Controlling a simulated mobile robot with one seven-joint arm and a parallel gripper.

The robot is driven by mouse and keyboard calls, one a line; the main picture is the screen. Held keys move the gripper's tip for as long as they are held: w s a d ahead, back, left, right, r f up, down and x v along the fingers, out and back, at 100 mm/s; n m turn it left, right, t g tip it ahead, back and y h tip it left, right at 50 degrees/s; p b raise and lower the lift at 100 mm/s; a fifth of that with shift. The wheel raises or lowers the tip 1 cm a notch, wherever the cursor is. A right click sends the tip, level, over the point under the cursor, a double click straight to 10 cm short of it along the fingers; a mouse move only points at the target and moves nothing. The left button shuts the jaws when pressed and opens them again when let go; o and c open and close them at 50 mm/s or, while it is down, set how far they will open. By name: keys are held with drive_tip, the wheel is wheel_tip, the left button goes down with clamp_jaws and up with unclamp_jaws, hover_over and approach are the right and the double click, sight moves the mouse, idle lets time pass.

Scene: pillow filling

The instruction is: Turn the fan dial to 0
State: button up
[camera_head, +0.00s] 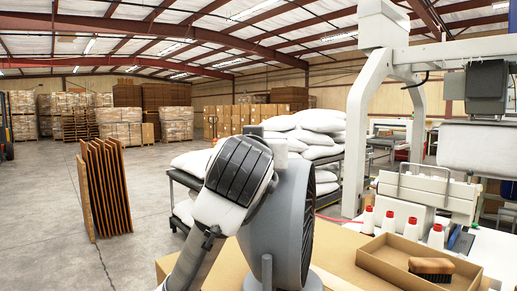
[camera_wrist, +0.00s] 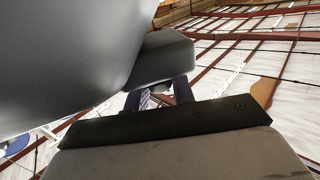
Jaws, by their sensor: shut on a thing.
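The grey fan (camera_head: 275,215) stands on a cardboard surface in the head view, with my arm in front of its left side. In the wrist view its smooth grey body (camera_wrist: 60,50) fills the upper left. A grey block (camera_wrist: 160,60) sticks out beside that body. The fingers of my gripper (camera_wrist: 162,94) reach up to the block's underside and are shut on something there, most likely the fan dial. The dial itself and its marks are hidden, so I cannot read its setting. The fingertips do not show in the head view.
An open cardboard tray (camera_head: 385,262) with a brush (camera_head: 431,268) lies right of the fan, near several white thread cones (camera_head: 390,222). A sewing machine (camera_head: 425,190) stands behind them. White pillows (camera_head: 320,120) are stacked on a cart behind the fan.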

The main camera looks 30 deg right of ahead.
drive_tip(key=shift+n+t+y, duration=0.3)
drive_tip(key=shift+t+y, duration=0.1)
drive_tip(key=shift+y, duration=0.1)
drive_tip(key=o, duration=0.9)
drive_tip(key=b+v, duration=0.3)
drive_tip(key=v, duration=1)
drive_tip(key=shift+s+a+b, duration=0.25)
drive_tip(key=shift+s+b, duration=0.1)
drive_tip(key=shift+w, duration=0.1)
